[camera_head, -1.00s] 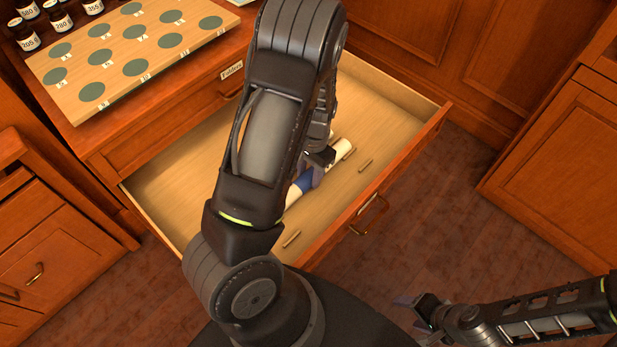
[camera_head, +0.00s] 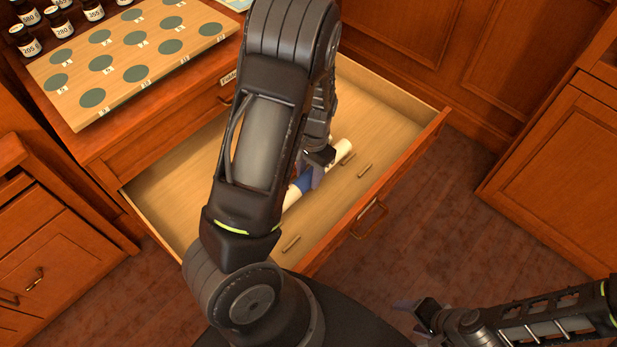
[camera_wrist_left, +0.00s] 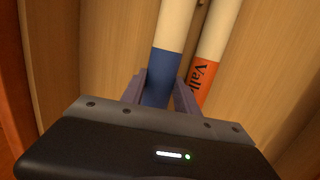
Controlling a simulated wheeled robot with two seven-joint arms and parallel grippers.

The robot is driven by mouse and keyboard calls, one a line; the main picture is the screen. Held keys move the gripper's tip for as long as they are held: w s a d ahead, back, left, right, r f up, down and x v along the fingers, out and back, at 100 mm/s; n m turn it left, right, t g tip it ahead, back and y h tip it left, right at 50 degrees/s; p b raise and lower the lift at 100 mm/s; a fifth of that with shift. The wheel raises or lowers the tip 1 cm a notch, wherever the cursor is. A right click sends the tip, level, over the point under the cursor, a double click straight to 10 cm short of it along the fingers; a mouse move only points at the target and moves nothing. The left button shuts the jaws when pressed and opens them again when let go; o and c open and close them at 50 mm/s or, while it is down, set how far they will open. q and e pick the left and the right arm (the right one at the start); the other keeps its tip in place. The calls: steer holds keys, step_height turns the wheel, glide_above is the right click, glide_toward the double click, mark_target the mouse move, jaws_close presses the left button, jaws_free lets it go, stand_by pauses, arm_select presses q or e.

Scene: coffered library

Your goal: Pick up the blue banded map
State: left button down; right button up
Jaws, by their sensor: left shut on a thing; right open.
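The blue banded map (camera_head: 303,182) is a white roll lying at a slant in the open drawer (camera_head: 190,185); my left arm hides part of it. In the left wrist view its blue band (camera_wrist_left: 160,78) is between the two fingers of my left gripper (camera_wrist_left: 160,95). My left gripper (camera_head: 316,170) is shut on the map at the band. I cannot tell whether the map is clear of the drawer floor. My right gripper (camera_head: 412,310) is open and empty, outside the drawer at lower right.
A second white roll with an orange band and lettering (camera_wrist_left: 203,78) lies close beside the blue banded one. Open floor (camera_head: 440,230) lies right.

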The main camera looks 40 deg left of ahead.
mark_target(308, 175)
arm_select(q)
step_height(308, 175, up, 8)
steer(key=shift+f+p, duration=0.2)
steer(key=shift+p, duration=0.4)
arm_select(e)
steer(key=shift+r, duration=0.7)
arm_select(q)
steer(key=shift+s+a, duration=0.1)
arm_select(e)
steer(key=shift+r, duration=0.1)
